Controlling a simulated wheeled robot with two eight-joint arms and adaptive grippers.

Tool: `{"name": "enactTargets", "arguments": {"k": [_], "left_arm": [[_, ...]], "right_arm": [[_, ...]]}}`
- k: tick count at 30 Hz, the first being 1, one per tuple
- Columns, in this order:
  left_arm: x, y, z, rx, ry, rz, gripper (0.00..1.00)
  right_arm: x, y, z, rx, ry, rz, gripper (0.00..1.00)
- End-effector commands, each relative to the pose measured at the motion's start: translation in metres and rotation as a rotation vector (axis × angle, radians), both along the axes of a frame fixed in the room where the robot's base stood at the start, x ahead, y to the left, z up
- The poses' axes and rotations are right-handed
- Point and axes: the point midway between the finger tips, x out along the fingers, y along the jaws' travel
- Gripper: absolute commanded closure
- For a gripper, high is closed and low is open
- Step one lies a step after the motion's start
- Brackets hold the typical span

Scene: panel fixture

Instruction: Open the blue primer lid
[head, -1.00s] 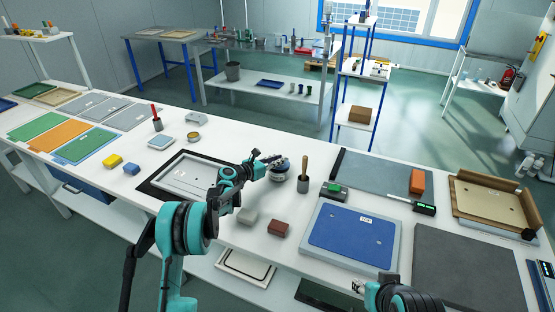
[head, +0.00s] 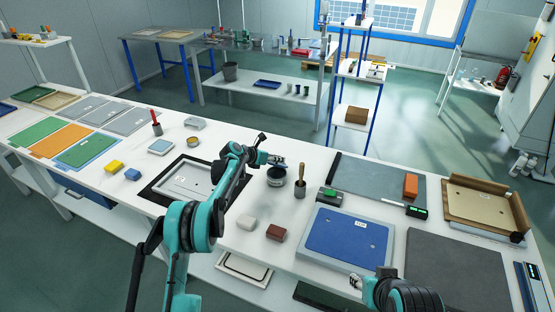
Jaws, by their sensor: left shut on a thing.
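The primer tin (head: 276,178) is a small dark round tin with a pale band, upright on the white bench, just right of the black-framed panel. My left gripper (head: 277,161) is at the tin's top and shut on a small bluish thing that looks like the blue primer lid. The fingers partly hide it, and I cannot tell whether it is clear of the rim. My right gripper (head: 356,281) is low at the bench's front edge, away from the tin. Its fingers are too small to tell open from shut.
A cup with a wooden-handled tool (head: 299,184) stands close right of the tin. A blue panel (head: 345,242) lies to the right. Bench room between tin and blocks is clear.

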Motion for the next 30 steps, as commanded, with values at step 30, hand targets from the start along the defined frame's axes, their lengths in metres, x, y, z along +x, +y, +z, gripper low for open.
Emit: {"name": "enactTargets", "arguments": {"k": [30], "left_arm": [[-0.042,0.044,0.039,0.000,-0.002,0.003,0.64]], "right_arm": [[0.000,0.000,0.000,0.000,0.000,0.000,0.60]]}}
